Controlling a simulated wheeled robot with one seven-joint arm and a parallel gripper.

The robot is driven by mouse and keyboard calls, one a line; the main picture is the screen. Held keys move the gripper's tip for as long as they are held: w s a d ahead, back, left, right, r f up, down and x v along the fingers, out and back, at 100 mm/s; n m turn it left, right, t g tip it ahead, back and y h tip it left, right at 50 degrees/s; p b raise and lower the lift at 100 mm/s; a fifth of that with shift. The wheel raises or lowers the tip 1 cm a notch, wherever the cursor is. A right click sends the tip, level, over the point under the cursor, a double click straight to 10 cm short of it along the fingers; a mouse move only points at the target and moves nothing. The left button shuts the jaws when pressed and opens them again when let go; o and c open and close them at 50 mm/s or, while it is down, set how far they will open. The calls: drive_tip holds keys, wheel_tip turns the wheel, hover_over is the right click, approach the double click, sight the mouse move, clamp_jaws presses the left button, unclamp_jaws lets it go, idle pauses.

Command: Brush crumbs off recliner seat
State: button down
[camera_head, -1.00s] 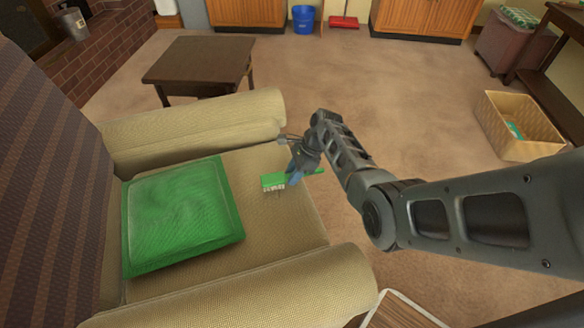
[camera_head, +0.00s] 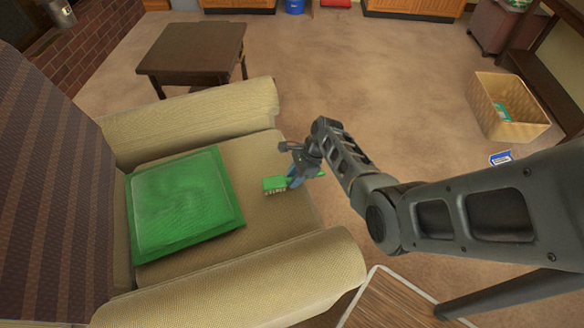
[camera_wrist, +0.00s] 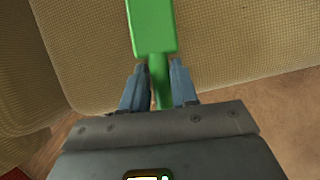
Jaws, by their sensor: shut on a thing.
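The recliner (camera_head: 185,288) has a tan woven seat and arms and a dark striped back. A green brush (camera_head: 275,185) with pale bristles facing down is at the front part of the seat. My gripper (camera_head: 296,178) is shut on the brush's handle. In the wrist view the brush (camera_wrist: 152,28) extends forward between the two blue-grey fingers of my gripper (camera_wrist: 158,88), over the woven seat (camera_wrist: 230,40). I cannot tell whether the bristles touch the seat. No crumbs can be made out.
A green cushion (camera_head: 185,205) covers the back of the seat. Padded arms (camera_head: 200,115) rise on both sides. A dark low table (camera_head: 195,50) stands behind, a woven basket (camera_head: 520,120) at right. Open carpet lies between. A wooden-topped surface (camera_head: 390,305) is at the bottom.

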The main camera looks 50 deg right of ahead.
drive_tip(key=shift+s+a+r, duration=0.1)
drive_tip(key=shift+s+a, duration=0.05)
drive_tip(key=shift+s, duration=0.1)
wheel_tip(320, 180, up, 6)
drive_tip(key=p, duration=0.6)
drive_tip(key=shift+r, duration=0.1)
wheel_tip(320, 180, up, 3)
drive_tip(key=p, duration=0.3)
idle(0.4)
drive_tip(key=shift+f, duration=0.2)
wheel_tip(320, 180, down, 7)
drive_tip(key=b, duration=0.5)
drive_tip(key=shift+b, duration=0.4)
